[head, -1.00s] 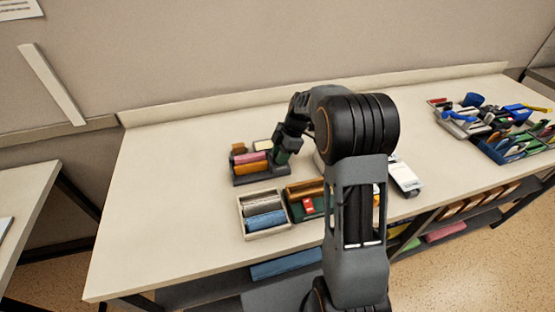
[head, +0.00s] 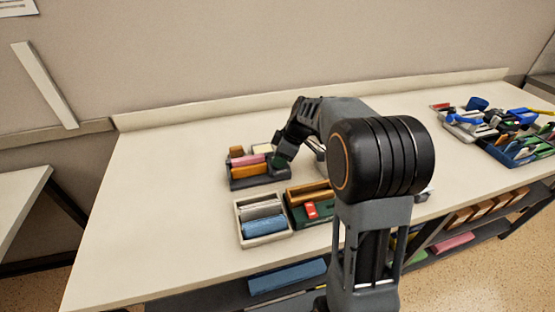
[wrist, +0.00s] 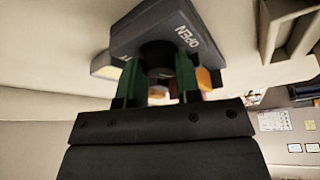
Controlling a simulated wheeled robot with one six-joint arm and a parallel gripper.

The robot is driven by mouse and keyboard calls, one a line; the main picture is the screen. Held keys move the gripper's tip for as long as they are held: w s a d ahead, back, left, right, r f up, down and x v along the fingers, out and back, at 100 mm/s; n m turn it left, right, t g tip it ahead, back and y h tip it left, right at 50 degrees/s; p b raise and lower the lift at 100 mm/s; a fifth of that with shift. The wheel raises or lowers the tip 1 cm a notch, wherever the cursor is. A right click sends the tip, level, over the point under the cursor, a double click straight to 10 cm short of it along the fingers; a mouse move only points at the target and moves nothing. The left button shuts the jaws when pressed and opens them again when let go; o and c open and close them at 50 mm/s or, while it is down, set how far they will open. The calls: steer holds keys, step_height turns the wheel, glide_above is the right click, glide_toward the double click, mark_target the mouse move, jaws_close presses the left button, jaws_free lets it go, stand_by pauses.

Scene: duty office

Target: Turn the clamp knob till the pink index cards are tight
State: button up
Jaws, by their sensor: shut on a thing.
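The pink index cards (head: 248,160) stand on edge in a dark clamp holder (head: 262,182) on the bench, behind an orange block of cards (head: 251,171). My gripper (head: 281,162) is at the holder's right end. In the wrist view, its green fingers (wrist: 158,76) are shut on a dark round knob (wrist: 158,53), one on each side. The knob sits on the grey end face of the clamp (wrist: 160,25), where the word OPEN shows. The knob is hidden in the head view. I cannot tell how tightly the cards are pressed.
A pale tray (head: 264,237) with grey and blue rolls and a green tray (head: 318,214) with a red item stand just in front. Trays of tools (head: 470,125) lie far right. The bench left of the holder is clear.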

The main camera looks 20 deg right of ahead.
steer(key=shift+d, duration=0.1)
stand_by(0.3)
steer(key=o, duration=0.6)
steer(key=shift+d, duration=0.1)
steer(key=v, duration=1.4)
steer(key=w+a+n+g+h+p, duration=0.2)
steer(key=a+n+p, duration=0.15)
steer(key=a, duration=0.35)
steer(key=f+n, duration=0.1)
steer(key=f, duration=0.3)
steer(key=d+f+n+h+b, duration=0.1)
steer(key=f+n, duration=0.1)
steer(key=f, duration=0.2)
steer(key=f+n+h, duration=0.1)
steer(key=f+n, duration=0.1)
steer(key=f, duration=0.3)
steer(key=shift+w+d, duration=0.2)
steer(key=shift+w, duration=0.1)
